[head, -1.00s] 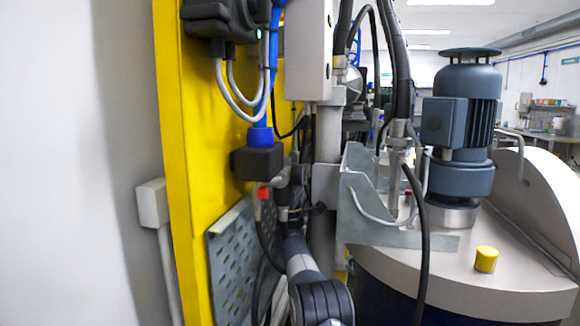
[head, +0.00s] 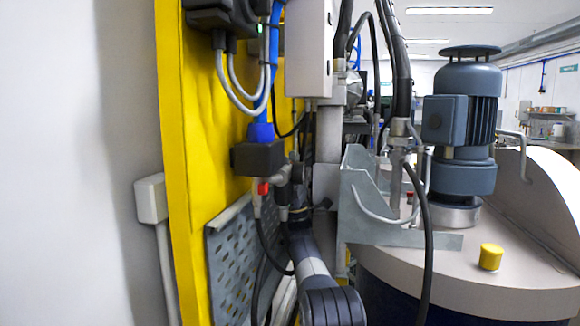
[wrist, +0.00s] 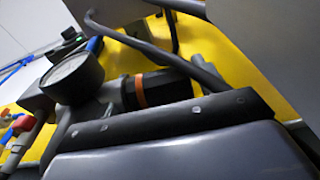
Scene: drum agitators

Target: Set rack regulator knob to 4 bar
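In the wrist view, the regulator knob (wrist: 166,88) is black with an orange ring at its left end. A round pressure gauge (wrist: 74,77) with a pale face sits to its left, seen at a steep angle, so I cannot read its needle. My gripper (wrist: 185,120) fills the bottom of the wrist view as a dark bar with screws and a broad grey part, just in front of and below the knob. I cannot tell whether it touches the knob or how wide its fingers stand. In the head view, my arm reaches up beside the yellow panel; I cannot make out the knob there.
A yellow panel (head: 186,200) stands close left, with a black box (head: 257,158), hoses and a perforated grey plate (head: 228,262). A grey bracket (head: 365,215) and a hanging black cable are close right. A drum lid with a motor (head: 465,120) and yellow cap (head: 491,257) stands beyond.

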